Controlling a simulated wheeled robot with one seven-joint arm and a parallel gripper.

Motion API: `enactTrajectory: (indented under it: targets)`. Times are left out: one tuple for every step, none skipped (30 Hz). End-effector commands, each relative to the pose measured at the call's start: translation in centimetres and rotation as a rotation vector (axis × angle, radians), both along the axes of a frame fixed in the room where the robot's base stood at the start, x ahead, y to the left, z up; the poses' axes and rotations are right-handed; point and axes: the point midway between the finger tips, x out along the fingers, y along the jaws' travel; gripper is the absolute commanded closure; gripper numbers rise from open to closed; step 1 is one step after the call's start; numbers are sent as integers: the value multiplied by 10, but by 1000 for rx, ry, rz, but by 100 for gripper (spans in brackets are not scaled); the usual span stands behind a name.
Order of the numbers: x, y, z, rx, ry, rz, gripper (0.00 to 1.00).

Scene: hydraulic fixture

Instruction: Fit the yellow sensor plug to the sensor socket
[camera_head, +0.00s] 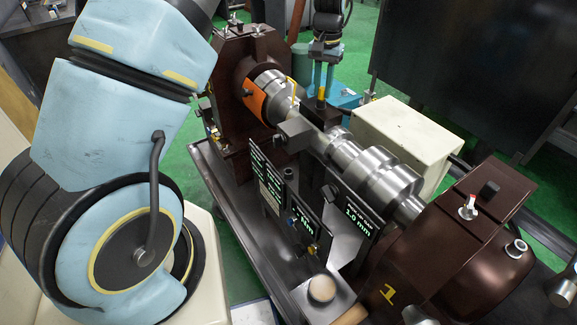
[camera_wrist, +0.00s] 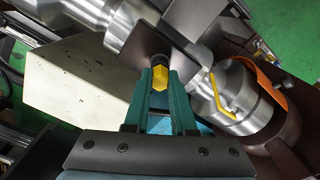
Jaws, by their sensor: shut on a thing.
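The yellow sensor plug (camera_wrist: 159,77) is between the teal fingertips of my gripper (camera_wrist: 162,88) in the wrist view. My gripper is shut on it. The plug's dark end points at a dark square plate (camera_wrist: 138,43) and overlaps its edge in the picture; I cannot tell whether they touch. In the head view my gripper (camera_head: 321,86) points down beside the metal shaft, with the yellow plug (camera_head: 321,94) just above a dark bracket (camera_head: 316,110). The sensor socket is not clearly visible; the plug and plate may hide it.
A stepped metal shaft (camera_head: 375,172) runs between a brown housing with an orange band (camera_head: 255,99) and a brown unit (camera_head: 470,235). A bent yellow handle (camera_head: 293,88) stands close to my gripper. A cream box (camera_head: 408,130) lies behind the shaft. Black display panels (camera_head: 355,215) stand in front.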

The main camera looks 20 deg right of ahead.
Motion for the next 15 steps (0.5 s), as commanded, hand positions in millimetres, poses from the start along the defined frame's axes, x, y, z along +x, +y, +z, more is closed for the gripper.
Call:
enactTrajectory:
  targets:
    - [0, 0, 0, 1, 1, 0, 100]
    - [0, 0, 0, 1, 1, 0, 100]
    - [0, 0, 0, 1, 1, 0, 100]
    - [0, 0, 0, 1, 1, 0, 100]
    - [0, 0, -1, 1, 1, 0, 100]
    - [0, 0, -1, 1, 1, 0, 100]
    - [0, 0, -1, 1, 1, 0, 100]
    - [0, 0, -1, 1, 1, 0, 100]
    - [0, 0, -1, 1, 1, 0, 100]
    - [0, 0, -1, 1, 1, 0, 100]
    - [0, 0, -2, 1, 1, 0, 100]
    - [0, 0, -2, 1, 1, 0, 100]
    - [0, 0, -2, 1, 1, 0, 75]
    - [0, 0, -2, 1, 1, 0, 72]
    - [0, 0, -2, 1, 1, 0, 67]
